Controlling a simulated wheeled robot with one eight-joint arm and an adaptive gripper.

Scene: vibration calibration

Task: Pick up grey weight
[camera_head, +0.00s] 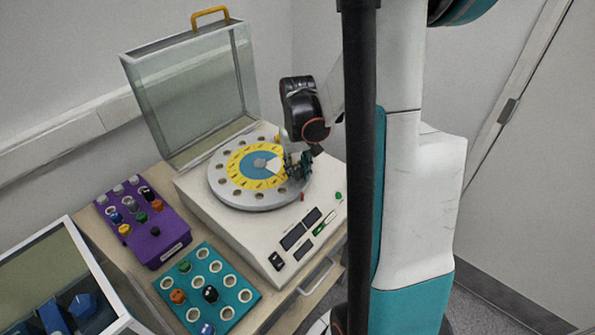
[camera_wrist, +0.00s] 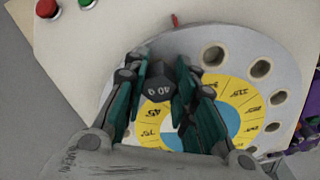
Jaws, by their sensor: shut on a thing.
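My gripper (camera_wrist: 158,90) is shut on a dark grey weight (camera_wrist: 158,88) marked "40 g", which sits between its fingers in the wrist view. The weight is over the outer ring of the round disc (camera_wrist: 290,45), which has holes around a yellow and blue scale. I cannot tell whether the weight is still in a hole. In the head view my gripper (camera_head: 297,167) is at the right side of the disc (camera_head: 252,205), and the weight is hidden by the fingers.
A purple holder (camera_head: 150,243) with coloured weights stands left of the machine. A teal tray (camera_head: 238,296) with several pieces lies in front. The glass lid (camera_head: 195,90) is raised behind the disc. A glass-topped case (camera_head: 70,250) is at the lower left.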

